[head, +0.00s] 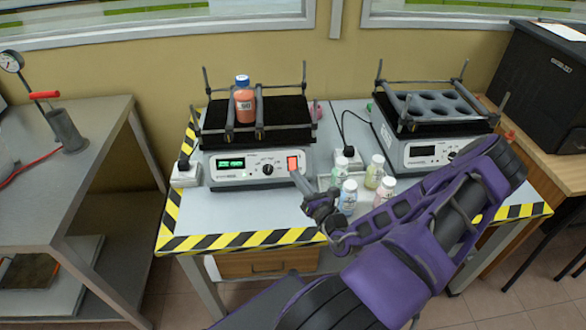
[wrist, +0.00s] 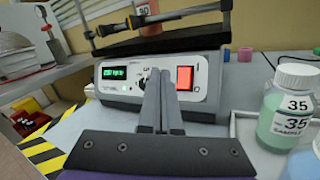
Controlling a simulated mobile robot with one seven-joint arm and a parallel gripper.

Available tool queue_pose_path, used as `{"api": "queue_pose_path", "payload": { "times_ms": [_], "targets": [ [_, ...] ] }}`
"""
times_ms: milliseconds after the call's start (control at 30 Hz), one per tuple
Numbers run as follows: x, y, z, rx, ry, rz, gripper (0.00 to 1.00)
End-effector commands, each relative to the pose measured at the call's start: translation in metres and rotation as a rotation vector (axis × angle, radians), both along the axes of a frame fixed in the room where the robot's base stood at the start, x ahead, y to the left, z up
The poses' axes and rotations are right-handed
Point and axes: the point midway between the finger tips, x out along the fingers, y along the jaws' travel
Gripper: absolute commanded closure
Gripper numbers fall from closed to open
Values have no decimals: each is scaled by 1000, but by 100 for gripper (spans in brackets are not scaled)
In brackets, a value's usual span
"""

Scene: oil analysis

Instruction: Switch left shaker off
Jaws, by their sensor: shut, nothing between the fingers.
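The left shaker (head: 225,176) stands on the table with its green display lit and an orange-red switch (head: 292,163) at the right of its front panel. A bottle of orange liquid (head: 244,103) stands on its black platform between the bars. My gripper (head: 296,178) is shut and empty, its fingertips just in front of the panel near the switch. In the wrist view the shut fingers (wrist: 160,80) point at the panel between the black knob (wrist: 145,76) and the lit red switch (wrist: 185,77), slightly left of the switch. Contact cannot be told.
Several sample bottles (head: 374,170) stand in a white tray just right of my gripper; one with green liquid (wrist: 285,108) is close in the wrist view. The right shaker (head: 425,150) has a dark display. The table front left of my gripper is clear.

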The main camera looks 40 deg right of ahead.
Motion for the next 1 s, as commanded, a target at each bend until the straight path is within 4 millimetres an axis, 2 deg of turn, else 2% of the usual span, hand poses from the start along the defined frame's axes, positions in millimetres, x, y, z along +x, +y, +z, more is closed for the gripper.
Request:
{"api": "queue_pose_path", "payload": {
  "times_ms": [100,400,1000],
  "targets": [
    [13,-7,-14,0,-1,2,100],
    [36,-21,-31,-1,1,1,100],
    [41,-25,-33,1,0,1,100]
  ]
}}
